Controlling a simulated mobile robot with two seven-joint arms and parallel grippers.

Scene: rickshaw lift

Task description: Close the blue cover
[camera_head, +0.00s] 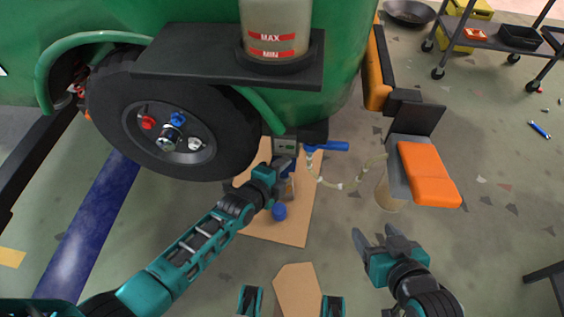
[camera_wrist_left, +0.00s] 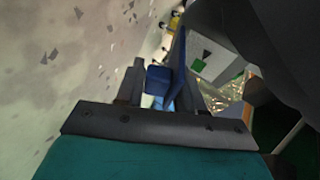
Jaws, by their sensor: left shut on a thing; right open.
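The blue cover (camera_wrist_left: 160,82) shows between the fingers of my left gripper (camera_wrist_left: 160,85) in the left wrist view. In the head view my left gripper (camera_head: 284,167) is at a small grey box (camera_head: 286,145) under the green tank and is shut on the blue cover, which is mostly hidden there. Whether the cover is open or closed cannot be told. My right gripper (camera_head: 374,236) is open and empty over the floor at the lower right.
A blue-handled valve (camera_head: 332,146) with a clear hose is right of the box. A wheel (camera_head: 178,130) is at left and an orange pad (camera_head: 428,172) at right.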

